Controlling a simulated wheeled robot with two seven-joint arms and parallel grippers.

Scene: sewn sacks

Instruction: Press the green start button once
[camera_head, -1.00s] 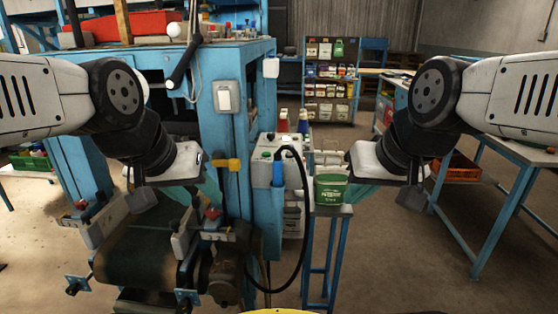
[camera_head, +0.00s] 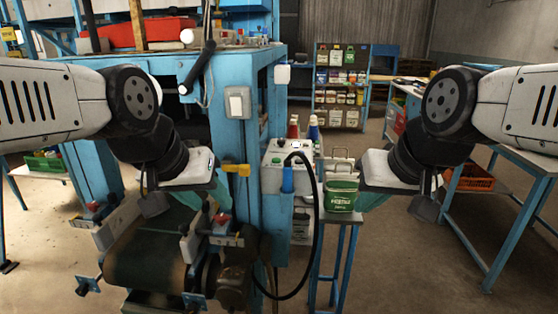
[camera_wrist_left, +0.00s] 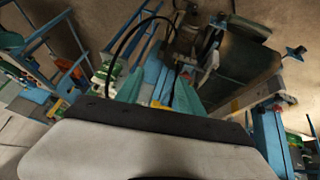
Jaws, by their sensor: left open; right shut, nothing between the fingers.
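A white control box (camera_head: 288,154) stands beside the blue machine, near the middle of the head view. A small green spot, which looks like the green start button (camera_head: 276,160), is on its top face; it is too small to see clearly. My left gripper (camera_head: 214,198) is left of the box and apart from it, in front of the machine. Its teal fingers also show apart and empty in the left wrist view (camera_wrist_left: 158,92). My right gripper (camera_head: 368,199) is right of the box, beside the green sack; its fingers are partly hidden by the wrist.
A green sack (camera_head: 341,193) stands on a narrow blue stand right of the box. A black cable (camera_head: 318,215) loops down from the box past a blue handle (camera_head: 288,178). A conveyor belt (camera_head: 145,260) lies below my left gripper. Thread cones (camera_head: 313,128) stand behind the box.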

